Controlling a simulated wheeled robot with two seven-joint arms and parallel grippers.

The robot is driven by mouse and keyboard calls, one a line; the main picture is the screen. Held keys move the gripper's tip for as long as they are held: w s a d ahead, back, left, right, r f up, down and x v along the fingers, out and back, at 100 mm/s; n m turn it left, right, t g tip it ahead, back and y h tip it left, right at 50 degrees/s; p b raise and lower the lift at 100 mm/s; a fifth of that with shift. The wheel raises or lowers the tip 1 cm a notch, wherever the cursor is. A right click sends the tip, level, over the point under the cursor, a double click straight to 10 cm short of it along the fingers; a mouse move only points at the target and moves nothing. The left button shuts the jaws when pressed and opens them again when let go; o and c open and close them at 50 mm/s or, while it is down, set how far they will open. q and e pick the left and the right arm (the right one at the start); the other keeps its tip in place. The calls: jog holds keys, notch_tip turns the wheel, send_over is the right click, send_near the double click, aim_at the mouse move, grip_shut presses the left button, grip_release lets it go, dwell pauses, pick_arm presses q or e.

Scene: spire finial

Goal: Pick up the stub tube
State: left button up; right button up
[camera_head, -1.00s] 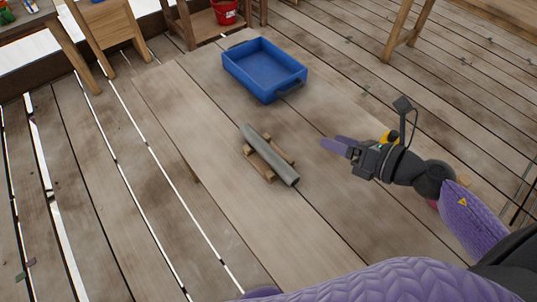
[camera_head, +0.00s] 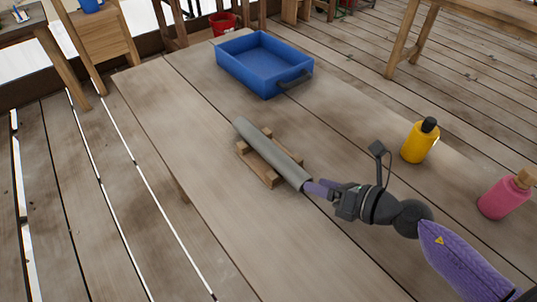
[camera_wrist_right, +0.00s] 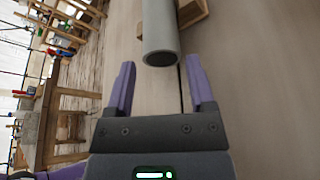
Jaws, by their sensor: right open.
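The stub tube (camera_head: 270,152) is a grey pipe lying tilted across a small wooden cradle (camera_head: 262,173) on the table, in the head view. Its near open end faces my right gripper (camera_head: 318,189). In the right wrist view the tube (camera_wrist_right: 160,30) comes in from the top, and its end is just beyond the gap between the purple fingers of my right gripper (camera_wrist_right: 160,90). The right gripper is open, with nothing between its fingers. Whether the fingertips touch the tube cannot be told. My left gripper is not in view.
A blue tray (camera_head: 264,63) with a dark handle sits at the back of the table (camera_head: 150,90). A yellow bottle (camera_head: 419,141) and a pink bottle (camera_head: 505,196) stand to the right, beyond my right arm. The table left of the cradle is clear.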

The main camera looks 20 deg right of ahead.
aim_at(300, 177)
jog(key=b+x, duration=0.1)
jog(key=x, duration=0.4)
jog(key=shift+w+a+f, duration=0.1)
jog(key=shift+w+a, duration=0.05)
jog(key=shift+w, duration=0.15)
grip_shut()
